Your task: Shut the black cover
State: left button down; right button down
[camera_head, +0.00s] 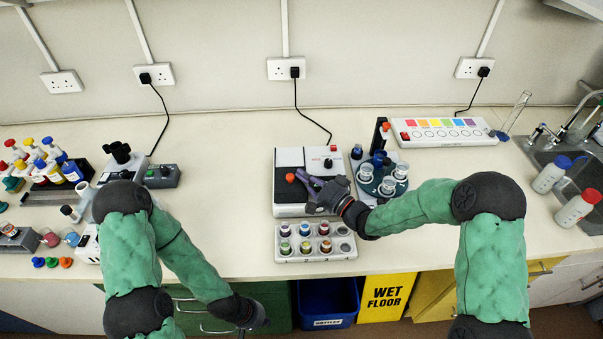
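A white device (283,211) stands at the middle of the bench. A black cover (284,189) with an orange knob (290,178) appears to lie flat over its left part. My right gripper (306,190) is over the device, just right of the knob. Its fingers look spread, with nothing visible between them; whether they touch the cover is unclear. The gripper hides part of the device's middle and right side. My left gripper (256,318) hangs low in front of the bench, away from the device; its fingers are too dark to read.
A white rack (283,255) with several vials stands in front of the device. To the right are a round holder (370,188) with bottles and an upright black panel (378,132) with an orange knob.

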jog(key=v, duration=1)
jog(key=shift+s+d, duration=0.3)
